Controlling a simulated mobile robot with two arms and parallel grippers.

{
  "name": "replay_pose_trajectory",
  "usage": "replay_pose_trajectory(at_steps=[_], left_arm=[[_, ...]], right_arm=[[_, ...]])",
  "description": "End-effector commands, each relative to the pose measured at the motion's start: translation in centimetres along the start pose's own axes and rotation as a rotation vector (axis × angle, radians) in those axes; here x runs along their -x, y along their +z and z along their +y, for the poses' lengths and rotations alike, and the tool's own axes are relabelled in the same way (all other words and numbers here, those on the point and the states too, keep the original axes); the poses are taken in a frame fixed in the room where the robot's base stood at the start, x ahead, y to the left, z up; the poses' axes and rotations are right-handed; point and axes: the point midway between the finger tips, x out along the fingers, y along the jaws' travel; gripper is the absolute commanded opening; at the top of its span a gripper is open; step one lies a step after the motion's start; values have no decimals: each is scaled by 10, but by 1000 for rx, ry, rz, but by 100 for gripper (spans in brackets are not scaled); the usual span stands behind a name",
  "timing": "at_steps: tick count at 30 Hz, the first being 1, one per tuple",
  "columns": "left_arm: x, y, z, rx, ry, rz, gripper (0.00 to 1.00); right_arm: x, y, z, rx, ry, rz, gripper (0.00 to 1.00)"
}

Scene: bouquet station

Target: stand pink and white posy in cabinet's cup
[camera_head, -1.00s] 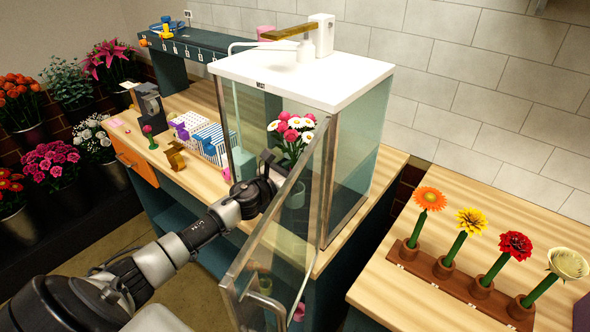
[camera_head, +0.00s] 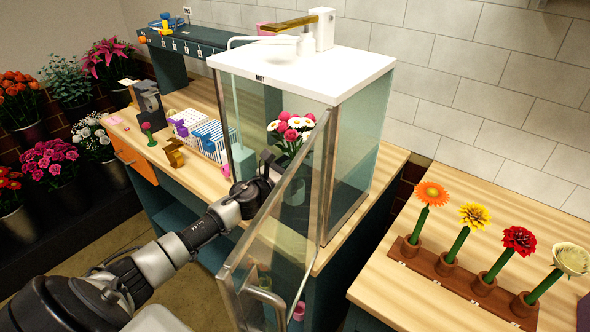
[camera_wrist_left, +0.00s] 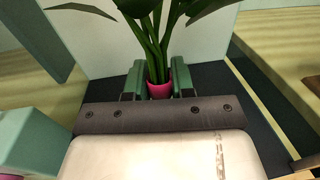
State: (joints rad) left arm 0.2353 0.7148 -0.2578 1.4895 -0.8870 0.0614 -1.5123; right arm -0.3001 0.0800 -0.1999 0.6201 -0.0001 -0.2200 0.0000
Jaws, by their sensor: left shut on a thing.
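The pink and white posy (camera_head: 290,128) is inside the glass cabinet (camera_head: 360,66), its blooms upright. My left gripper (camera_head: 268,165) reaches in through the cabinet's open front and is shut on the posy's stem end. In the left wrist view, my left gripper (camera_wrist_left: 158,80) has its green fingers on both sides of the posy's pink base (camera_wrist_left: 159,91), with the green stems rising above. A greenish cup (camera_head: 294,191) shows through the glass door, below the posy. I cannot tell whether the stems touch the cup. My right gripper is not in view.
The glass door (camera_head: 262,248) stands swung open toward me, close beside my left arm. A white rack (camera_head: 210,138) and small items stand left of the cabinet. A wooden holder (camera_head: 470,282) with several single flowers is on the right counter. Buckets of flowers (camera_head: 50,160) line the left.

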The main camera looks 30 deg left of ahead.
Motion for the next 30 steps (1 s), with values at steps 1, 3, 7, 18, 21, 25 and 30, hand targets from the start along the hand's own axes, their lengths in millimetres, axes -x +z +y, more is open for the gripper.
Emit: replay_pose_trajectory(at_steps=[1,3,7,18,21,25,30], left_arm=[[0,-1,0,-1,0,-2,0],[0,-1,0,-1,0,-2,0],[0,0,0,-1,0,-2,0],[0,-1,0,0,0,-1,54],[0,-2,0,0,0,1,57],[0,-2,0,0,0,1,77],[0,-2,0,0,0,0,83]], right_arm=[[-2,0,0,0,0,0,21],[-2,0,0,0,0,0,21],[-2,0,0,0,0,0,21],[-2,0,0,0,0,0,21],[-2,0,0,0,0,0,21],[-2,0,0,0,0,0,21],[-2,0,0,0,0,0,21]])
